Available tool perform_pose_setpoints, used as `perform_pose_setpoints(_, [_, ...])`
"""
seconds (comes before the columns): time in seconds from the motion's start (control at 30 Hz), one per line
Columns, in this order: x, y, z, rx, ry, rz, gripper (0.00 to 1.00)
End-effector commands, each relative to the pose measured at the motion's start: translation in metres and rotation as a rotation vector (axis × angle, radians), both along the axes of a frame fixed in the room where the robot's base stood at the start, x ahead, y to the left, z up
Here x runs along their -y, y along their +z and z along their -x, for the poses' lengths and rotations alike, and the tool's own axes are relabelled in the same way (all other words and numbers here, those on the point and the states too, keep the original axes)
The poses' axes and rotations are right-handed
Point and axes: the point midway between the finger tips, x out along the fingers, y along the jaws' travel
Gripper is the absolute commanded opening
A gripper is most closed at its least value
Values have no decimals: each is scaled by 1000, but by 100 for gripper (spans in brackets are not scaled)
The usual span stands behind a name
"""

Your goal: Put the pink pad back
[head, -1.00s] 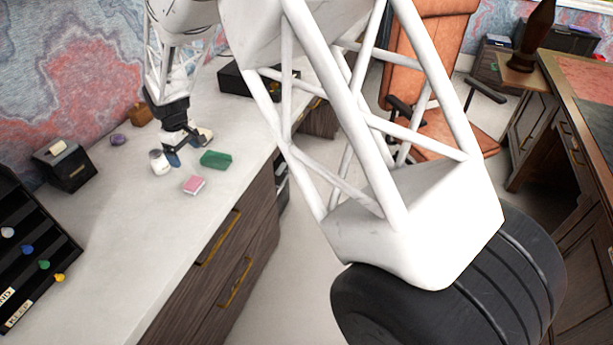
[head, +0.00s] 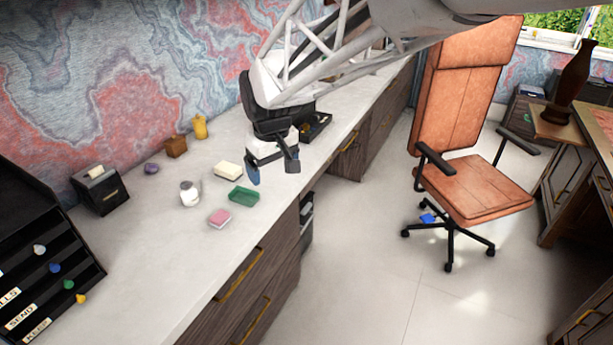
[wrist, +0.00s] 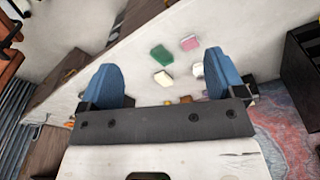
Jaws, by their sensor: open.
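The pink pad (head: 219,218) lies flat on the white counter, near its front edge. In the wrist view the pink pad (wrist: 189,42) is up ahead between the two fingers, some distance off. A green tray-like piece (head: 243,196) lies just behind and right of the pad, apart from it; it also shows in the wrist view (wrist: 161,54). My gripper (head: 273,170) is open and empty, raised above the counter to the right of the pad and the green piece. In the wrist view my gripper's (wrist: 163,72) blue fingers are wide apart.
Near the pad are a cream block (head: 228,171) and a white jar (head: 190,194). Behind stand a purple item (head: 152,168), a brown block (head: 176,146) and a yellow bottle (head: 200,127). A black box (head: 99,190) and black rack (head: 45,265) stand left. Front-left counter is clear.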

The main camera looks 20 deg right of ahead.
Motion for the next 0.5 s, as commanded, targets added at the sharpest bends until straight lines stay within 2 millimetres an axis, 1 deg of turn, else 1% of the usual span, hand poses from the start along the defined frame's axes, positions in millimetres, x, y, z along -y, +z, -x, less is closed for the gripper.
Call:
perform_pose_setpoints(0.03, [7, 7, 16, 8, -24, -3, 89])
perform_pose_setpoints(0.23, [29, 22, 72, 35, -112, -12, 89])
perform_pose_setpoints(0.5, [52, 29, 150, 67, -229, -27, 89])
